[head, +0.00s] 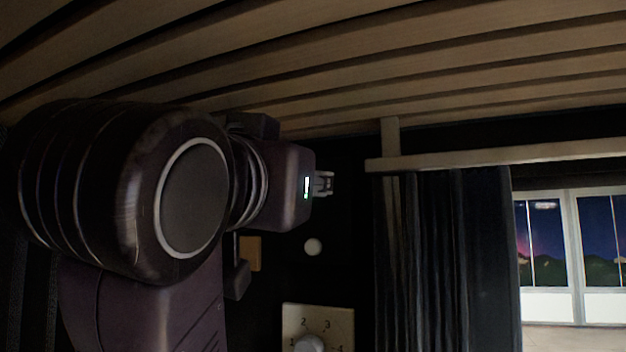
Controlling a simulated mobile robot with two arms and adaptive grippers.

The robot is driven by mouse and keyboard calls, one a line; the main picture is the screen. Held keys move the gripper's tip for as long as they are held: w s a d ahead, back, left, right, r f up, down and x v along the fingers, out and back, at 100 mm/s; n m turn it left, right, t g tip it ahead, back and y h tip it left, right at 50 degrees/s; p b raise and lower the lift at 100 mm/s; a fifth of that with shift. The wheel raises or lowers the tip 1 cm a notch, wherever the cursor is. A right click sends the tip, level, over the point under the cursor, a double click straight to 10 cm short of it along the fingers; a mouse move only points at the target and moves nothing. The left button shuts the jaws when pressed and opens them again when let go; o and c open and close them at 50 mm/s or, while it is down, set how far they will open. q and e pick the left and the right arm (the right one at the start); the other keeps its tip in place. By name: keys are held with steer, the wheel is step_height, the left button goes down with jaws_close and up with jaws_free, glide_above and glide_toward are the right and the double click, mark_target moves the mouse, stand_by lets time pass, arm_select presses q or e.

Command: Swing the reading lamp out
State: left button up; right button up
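My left arm comes in from the left and fills much of the head view. A small part of my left gripper (323,183) shows past the wrist, in front of the dark wall. The wrist hides most of it, so I cannot see whether its fingers are open or shut, or whether they touch anything. I cannot clearly make out the reading lamp; my arm may hide it. A small pale round knob (313,246) is on the dark wall below the gripper. My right gripper is not in view.
A slatted wooden ceiling (450,60) runs close above my arm. A dark curtain (440,260) hangs from a wooden rail (500,155) to the right. A numbered dial panel (343,320) is at the bottom, and a small wooden block (250,253) is beside my arm. Windows (550,245) are far right.

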arm_select(q)
steer(key=shift+r, duration=0.1)
steer(key=o, duration=1.2)
steer(key=shift+c, duration=0.2)
